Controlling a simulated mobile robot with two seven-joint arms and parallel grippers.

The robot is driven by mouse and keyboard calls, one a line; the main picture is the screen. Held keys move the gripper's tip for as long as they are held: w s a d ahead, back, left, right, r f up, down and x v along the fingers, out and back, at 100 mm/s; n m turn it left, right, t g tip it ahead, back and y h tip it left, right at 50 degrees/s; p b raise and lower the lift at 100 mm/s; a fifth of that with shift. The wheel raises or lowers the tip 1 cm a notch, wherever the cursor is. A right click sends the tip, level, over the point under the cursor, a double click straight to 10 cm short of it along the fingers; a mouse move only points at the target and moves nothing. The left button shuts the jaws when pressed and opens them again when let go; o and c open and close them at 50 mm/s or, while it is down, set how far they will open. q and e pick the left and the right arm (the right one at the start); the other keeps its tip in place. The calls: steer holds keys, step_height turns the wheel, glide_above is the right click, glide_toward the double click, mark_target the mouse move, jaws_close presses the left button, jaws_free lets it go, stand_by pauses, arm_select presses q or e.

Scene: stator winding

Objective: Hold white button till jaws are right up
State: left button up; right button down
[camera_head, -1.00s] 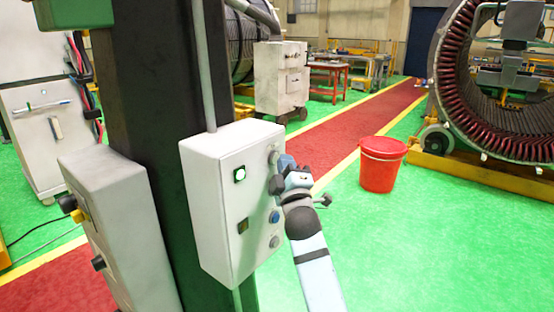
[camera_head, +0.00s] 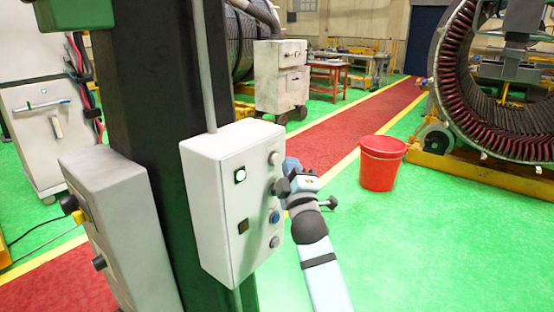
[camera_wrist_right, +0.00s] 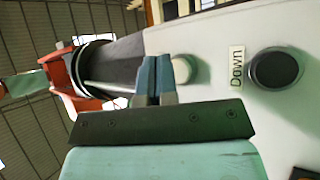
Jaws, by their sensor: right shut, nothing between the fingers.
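The white control box (camera_head: 222,190) hangs on a dark column, with buttons down its right-hand face. The top, pale button (camera_head: 274,158) is visible in the head view. In the right wrist view a white button (camera_wrist_right: 182,69) sits just right of the fingertips, and a black button (camera_wrist_right: 275,69) labelled "Down" is further right. My right gripper (camera_head: 291,163) is shut and empty, a little right of the top button and seemingly apart from it; its fingers show in the wrist view (camera_wrist_right: 155,66). The machine's jaws (camera_head: 508,68) are inside the stator ring. My left gripper is out of view.
The stator ring (camera_head: 446,75) stands on a yellow base at the right. A red bucket (camera_head: 380,168) stands on the green floor. A second grey box (camera_head: 113,215) is left of the column. A white cabinet (camera_head: 280,78) stands behind.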

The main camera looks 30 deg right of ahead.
steer(key=s, duration=0.1)
steer(key=s+d+p, duration=0.1)
steer(key=s, duration=0.1)
steer(key=s+d, duration=0.1)
steer(key=shift+s+p, duration=0.3)
steer(key=shift+a+f, duration=0.1)
stand_by(1.0)
steer(key=s+a+f+m+g+y, duration=0.25)
steer(key=s+a+f, duration=0.2)
steer(key=f, duration=0.65)
steer(key=s+a+f+m+g+y, duration=0.1)
steer(key=s+a+f+g+y, duration=0.3)
steer(key=f, duration=0.6)
steer(key=s+a+f+m+g+y, duration=0.15)
steer(key=s+a+f, duration=0.3)
steer(key=f, duration=0.65)
steer(key=s+a+f+m+g+y, duration=0.2)
steer(key=s+f, duration=0.6)
steer(key=s, duration=0.4)
steer(key=a+g+p, duration=0.1)
steer(key=a, duration=0.1)
steer(key=shift+a+f+m, duration=0.25)
steer(key=shift+a+m, duration=0.15)
